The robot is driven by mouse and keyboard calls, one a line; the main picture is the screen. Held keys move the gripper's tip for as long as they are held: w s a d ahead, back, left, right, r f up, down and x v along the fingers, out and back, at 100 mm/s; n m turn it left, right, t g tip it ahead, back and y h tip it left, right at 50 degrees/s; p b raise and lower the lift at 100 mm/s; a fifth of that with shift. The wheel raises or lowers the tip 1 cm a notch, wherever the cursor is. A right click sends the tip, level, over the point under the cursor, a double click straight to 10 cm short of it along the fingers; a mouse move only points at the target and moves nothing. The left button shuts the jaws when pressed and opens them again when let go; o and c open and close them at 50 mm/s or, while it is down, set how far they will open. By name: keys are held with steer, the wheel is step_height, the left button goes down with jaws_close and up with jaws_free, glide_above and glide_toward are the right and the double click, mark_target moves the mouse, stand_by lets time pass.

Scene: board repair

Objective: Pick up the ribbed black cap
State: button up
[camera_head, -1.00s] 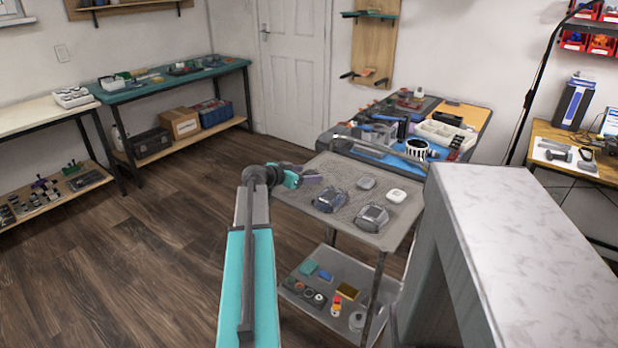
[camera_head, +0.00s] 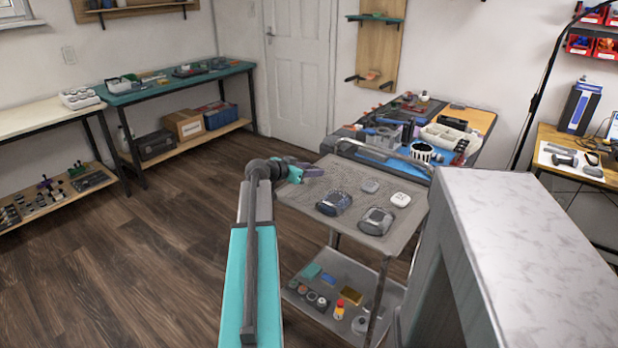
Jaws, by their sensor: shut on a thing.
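My gripper (camera_head: 306,171) is at the end of my teal and grey arm, over the far left part of the grey cart top (camera_head: 308,197). Its jaws are shut on a small greyish thing, too small here to identify. I cannot tell whether this is the ribbed black cap. Several small dark round pieces (camera_head: 312,298) stand on the cart's lower shelf (camera_head: 346,268). None can be clearly made out as the ribbed black cap. A round white and black ribbed piece (camera_head: 425,152) stands on the blue mat of the workbench behind the cart.
Two dark devices (camera_head: 333,203) (camera_head: 377,221), a grey piece (camera_head: 369,186) and a white piece (camera_head: 400,199) lie on the cart top. A marble-topped block (camera_head: 530,245) stands close at right. The cluttered workbench (camera_head: 484,121) is behind. The wooden floor (camera_head: 150,260) at left is clear.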

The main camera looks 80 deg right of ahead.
steer(key=shift+r, duration=3.5)
